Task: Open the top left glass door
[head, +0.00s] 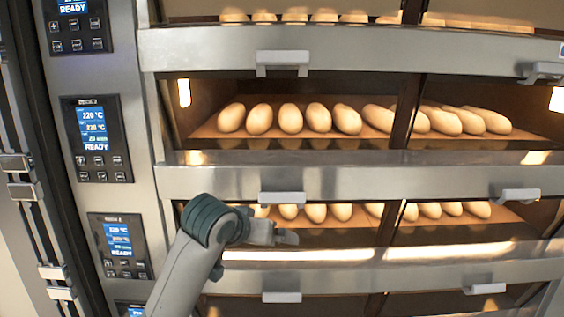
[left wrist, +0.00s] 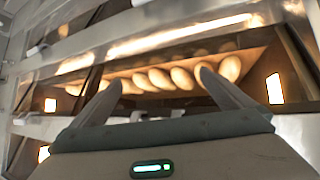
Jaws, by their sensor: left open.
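The top left glass door (head: 300,17) shows only in part at the upper edge of the head view, with loaves behind it. A pale bar handle (head: 283,60) sits on the steel rail below it; I cannot tell which deck this handle serves. My left gripper (head: 290,237) is lower down, in front of the third visible deck and below another left handle (head: 282,198). In the left wrist view its two fingers (left wrist: 158,88) are spread with nothing held between them, and loaves show behind glass beyond. My right gripper is out of view.
Control panels (head: 97,138) run down a steel column at the left. Right-hand doors have their own protruding handles (head: 541,71). The steel rails (head: 350,181) between decks stick out. Space in front of the upper decks looks clear.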

